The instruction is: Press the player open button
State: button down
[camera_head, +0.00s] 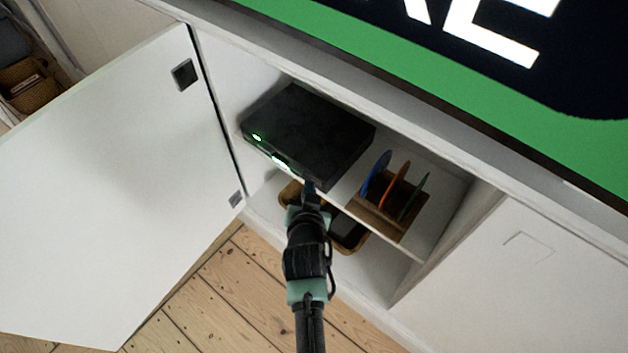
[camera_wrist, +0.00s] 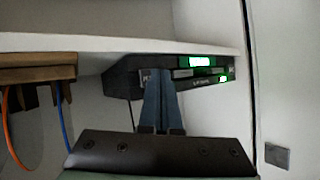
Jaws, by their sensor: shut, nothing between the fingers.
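The player (camera_head: 308,135) is a black box on the cabinet shelf, with green lights on its front face. In the wrist view, which appears upside down, the player (camera_wrist: 125,78) shows a lit display, a smaller green light and small markings on its front. My gripper (camera_head: 309,186) is shut and empty, at the right end of the player's front in the head view. In the wrist view my gripper's fingertips (camera_wrist: 160,71) overlap the front panel and hide part of it. I cannot tell whether they touch it. The open button is not clearly seen.
A wooden rack (camera_head: 374,217) with blue, orange and green discs stands right of the player. A basket (camera_head: 352,239) sits below the shelf, partly behind my arm. The white cabinet door (camera_head: 120,190) stands open at left. A large screen (camera_head: 450,75) is above.

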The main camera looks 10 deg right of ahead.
dwell(0.3)
jog(key=shift+s+a, duration=0.55)
jog(key=shift+s, duration=0.05)
jog(key=shift+a, duration=0.1)
jog(key=shift+s+a, duration=1.7)
jog(key=shift+s, duration=0.05)
dwell(2.3)
